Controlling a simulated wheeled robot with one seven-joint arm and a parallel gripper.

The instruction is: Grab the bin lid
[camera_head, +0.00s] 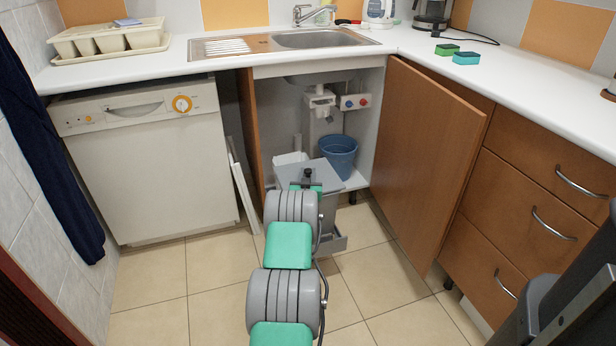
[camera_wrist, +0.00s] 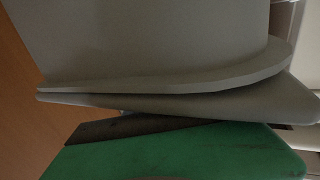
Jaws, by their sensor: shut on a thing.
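The bin lid (camera_head: 325,172) is a flat grey panel in front of the open cupboard under the sink. My gripper (camera_head: 306,183) reaches it from the front in the head view and is shut on it. My arm and the gripper's body hide part of the lid and most of what is below. In the wrist view the grey lid (camera_wrist: 160,40) fills the upper part, with its rounded edge close to the green and dark parts of my gripper. A grey bin part (camera_head: 333,240) shows low beside my arm. Whether the lid touches the bin is hidden.
The wooden cupboard door (camera_head: 425,150) stands open to the right. A blue bucket (camera_head: 337,156) is inside the cupboard. A white dishwasher (camera_head: 150,165) stands at left, and drawers (camera_head: 540,210) with metal handles at right. Tiled floor is free on the left.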

